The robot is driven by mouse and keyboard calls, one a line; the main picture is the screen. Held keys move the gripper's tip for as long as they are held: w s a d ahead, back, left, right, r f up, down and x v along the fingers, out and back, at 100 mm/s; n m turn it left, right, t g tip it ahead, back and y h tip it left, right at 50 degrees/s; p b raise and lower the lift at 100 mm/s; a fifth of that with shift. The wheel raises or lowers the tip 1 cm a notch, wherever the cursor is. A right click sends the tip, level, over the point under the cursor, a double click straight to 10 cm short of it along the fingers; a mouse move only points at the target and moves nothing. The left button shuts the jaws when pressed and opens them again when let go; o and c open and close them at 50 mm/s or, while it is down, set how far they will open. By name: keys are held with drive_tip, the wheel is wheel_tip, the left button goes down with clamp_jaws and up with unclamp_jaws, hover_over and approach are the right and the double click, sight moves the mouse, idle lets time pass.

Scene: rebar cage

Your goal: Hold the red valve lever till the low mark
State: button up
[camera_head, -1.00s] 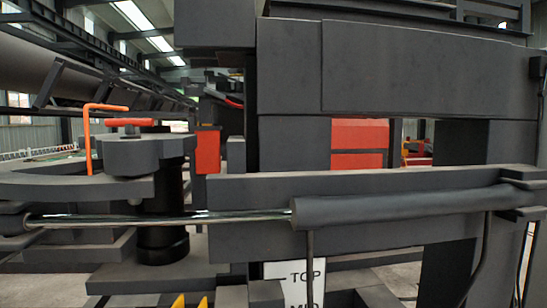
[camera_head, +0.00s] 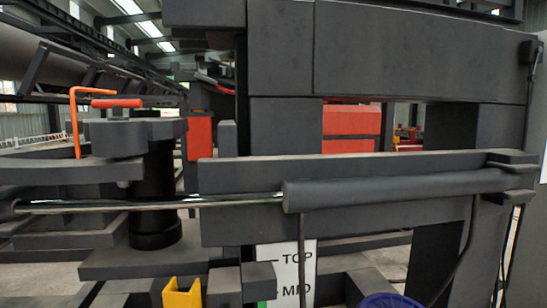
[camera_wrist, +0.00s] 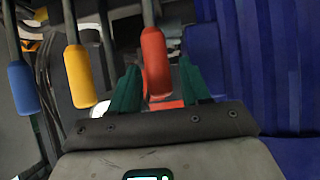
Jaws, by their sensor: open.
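A red-handled lever (camera_wrist: 156,60) hangs from above in the wrist view, between the two green fingers of my gripper (camera_wrist: 158,88). The fingers are open, one on each side of its lower end. I cannot tell whether either finger touches it. In the head view, a white sign (camera_head: 298,268) reads TOP and MID. Its lower part is cut off by the frame, so no low mark shows. My gripper is outside the head view.
A yellow-handled lever (camera_wrist: 79,76) and a blue-handled lever (camera_wrist: 23,88) hang left of the red one. A large blue ribbed surface (camera_wrist: 250,70) stands close on the right. In the head view, a grey cylinder with a rod (camera_head: 390,188) crosses the front of the machine.

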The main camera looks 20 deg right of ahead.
drive_tip(key=p+v, duration=0.4)
drive_tip(key=v, duration=0.4)
drive_tip(key=shift+w, duration=0.1)
drive_tip(key=s+a+f+n+g+y, duration=0.1)
drive_tip(key=a+f+g+y, duration=0.15)
drive_tip(key=a, duration=0.75)
drive_tip(key=a+f+n+g+y, duration=0.1)
drive_tip(key=a+g, duration=0.2)
drive_tip(key=a, duration=0.6)
drive_tip(key=s+a+r+g, duration=0.1)
drive_tip(key=s+a+g, duration=0.1)
drive_tip(key=s+a, duration=0.3)
drive_tip(key=s+a+r+g+h, duration=0.1)
drive_tip(key=s+a+r+g, duration=0.1)
drive_tip(key=s+a, duration=0.2)
drive_tip(key=a, duration=0.3)
drive_tip(key=shift+s+a+g, duration=0.35)
